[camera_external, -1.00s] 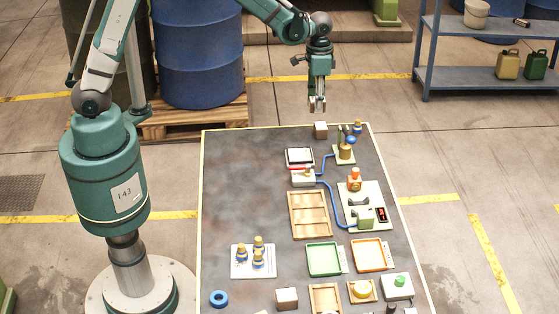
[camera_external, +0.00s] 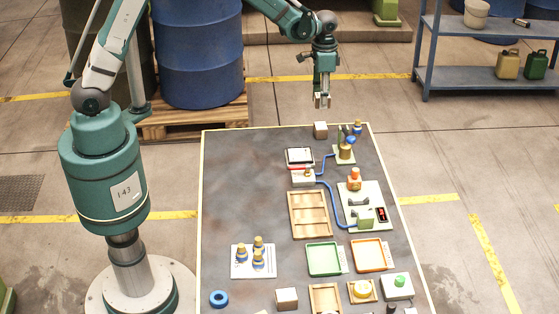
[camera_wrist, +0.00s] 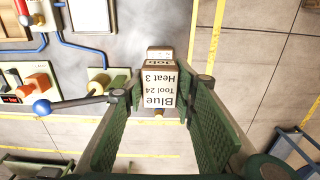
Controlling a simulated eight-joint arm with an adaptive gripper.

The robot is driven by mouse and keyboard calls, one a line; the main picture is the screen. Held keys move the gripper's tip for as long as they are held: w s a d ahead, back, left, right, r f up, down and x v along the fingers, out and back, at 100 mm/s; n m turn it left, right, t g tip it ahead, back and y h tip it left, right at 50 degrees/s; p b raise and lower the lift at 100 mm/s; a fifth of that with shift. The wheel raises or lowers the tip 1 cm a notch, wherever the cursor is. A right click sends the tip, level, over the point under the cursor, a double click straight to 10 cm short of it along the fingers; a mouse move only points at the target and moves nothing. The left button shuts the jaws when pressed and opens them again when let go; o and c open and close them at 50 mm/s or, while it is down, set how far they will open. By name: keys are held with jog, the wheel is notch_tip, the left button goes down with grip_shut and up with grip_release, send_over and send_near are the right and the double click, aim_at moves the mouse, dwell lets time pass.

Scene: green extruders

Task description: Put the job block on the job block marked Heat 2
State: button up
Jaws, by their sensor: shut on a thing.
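My gripper (camera_external: 322,101) hangs above the far end of the table, clear of it. In the wrist view its green-padded fingers (camera_wrist: 160,97) are shut on a job block (camera_wrist: 159,88), whose pale label reads upside down "Blue, Tool 24, Heat 3". Past its upper edge shows a second brown-edged face (camera_wrist: 160,52) with partly hidden lettering; I cannot read its heat number. In the external view a brown job block (camera_external: 320,130) sits at the table's far edge, below my gripper. Another block (camera_external: 287,298) sits near the front; its marking cannot be read.
A small device (camera_external: 303,179), a wooden tray (camera_external: 309,214), a green tray (camera_external: 323,259) and an orange tray (camera_external: 370,255) lie nearer. The table's left half is mostly clear.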

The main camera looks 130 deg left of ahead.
send_over(321, 126)
jog(key=shift+s+f, duration=0.1)
jog(key=shift+f, duration=2.25)
jog(key=shift+f, duration=1.85)
jog(key=shift+f+b, duration=0.2)
jog(key=shift+b, duration=0.25)
jog(key=o, duration=0.9)
jog(key=shift+r, duration=0.2)
jog(key=shift+r+p, duration=0.55)
jog(key=shift+r, duration=5.45)
